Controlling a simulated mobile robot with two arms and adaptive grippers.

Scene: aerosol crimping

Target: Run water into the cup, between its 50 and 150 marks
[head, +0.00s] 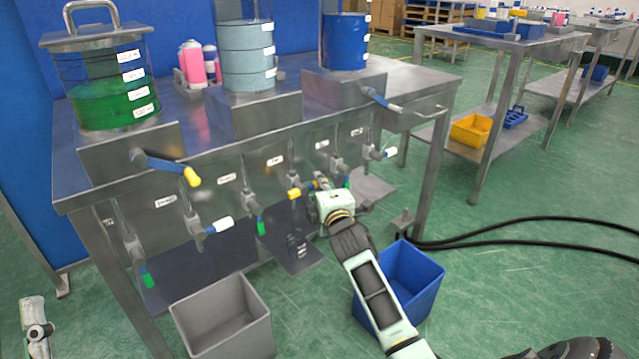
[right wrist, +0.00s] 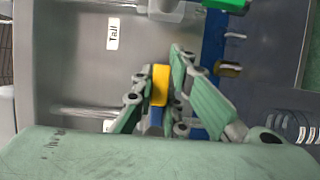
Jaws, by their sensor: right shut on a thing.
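A small clear cup (head: 297,246) appears to stand on the dark drip shelf (head: 292,262) under the middle of the bench front. Its marks and any water in it are too small to read. My right gripper (head: 318,185) is at the bench front, above and right of the cup. In the right wrist view its fingers (right wrist: 160,85) are shut on a yellow tap handle (right wrist: 160,84) with a blue stem. The handle's yellow end (head: 294,193) also shows in the head view. A tank of pale blue liquid (head: 245,60) stands above.
A green-liquid tank (head: 112,100) and a blue tank (head: 345,42) flank the middle one. A grey bin (head: 225,318) and a blue bin (head: 420,275) stand on the floor. Black hoses (head: 520,228) lie right.

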